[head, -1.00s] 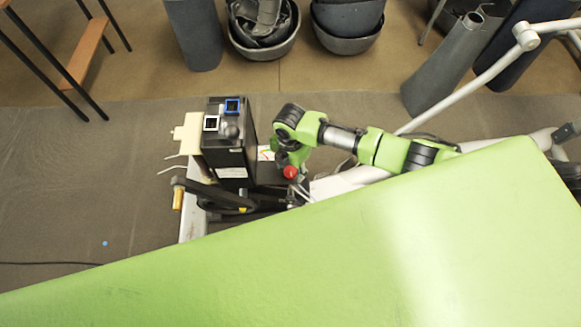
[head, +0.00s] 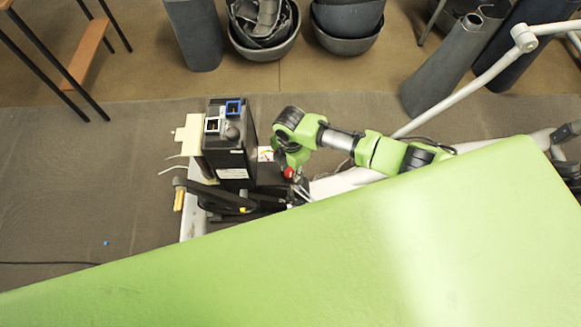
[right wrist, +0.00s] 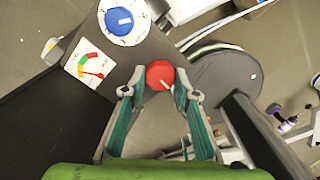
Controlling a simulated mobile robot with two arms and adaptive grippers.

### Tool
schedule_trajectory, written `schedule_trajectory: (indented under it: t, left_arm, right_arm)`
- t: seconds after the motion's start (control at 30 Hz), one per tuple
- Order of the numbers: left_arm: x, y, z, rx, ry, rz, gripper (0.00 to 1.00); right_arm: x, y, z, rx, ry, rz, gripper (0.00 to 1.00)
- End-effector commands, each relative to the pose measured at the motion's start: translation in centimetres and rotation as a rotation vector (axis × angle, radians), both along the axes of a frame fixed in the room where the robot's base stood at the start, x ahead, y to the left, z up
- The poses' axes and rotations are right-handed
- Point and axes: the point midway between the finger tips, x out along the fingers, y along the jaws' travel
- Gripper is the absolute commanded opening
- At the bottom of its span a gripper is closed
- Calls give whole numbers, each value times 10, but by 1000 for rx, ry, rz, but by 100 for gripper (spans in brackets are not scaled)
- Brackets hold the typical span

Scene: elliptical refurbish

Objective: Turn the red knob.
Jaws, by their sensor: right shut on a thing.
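The red knob (right wrist: 160,75) sits between the fingertips of my right gripper (right wrist: 158,88) in the right wrist view. The fingers close on it from both sides. In the head view the red knob (head: 289,173) shows small beneath my right gripper (head: 294,180), at the right of the black machine (head: 229,150). A blue knob (right wrist: 119,21) on a white dial and a red-green gauge label (right wrist: 90,64) are on the dark panel beside it. My left gripper is not in view.
A large green surface (head: 330,250) fills the lower part of the head view and hides what lies below. A grey frame tube (head: 470,88) runs at the right. Dark bowls (head: 263,45) and a wooden-shelved stand (head: 85,55) are at the back.

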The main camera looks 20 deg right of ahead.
Motion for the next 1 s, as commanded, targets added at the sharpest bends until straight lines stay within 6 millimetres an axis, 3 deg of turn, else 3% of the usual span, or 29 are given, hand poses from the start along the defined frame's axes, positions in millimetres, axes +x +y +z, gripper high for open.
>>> schedule_trajectory:
  t: [0.6,1.0]
  left_arm:
    - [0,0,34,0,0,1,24]
    - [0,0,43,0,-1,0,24]
  right_arm:
    - [-1,0,2,-1,3,-541,7]
    - [0,0,1,-1,1,-739,7]
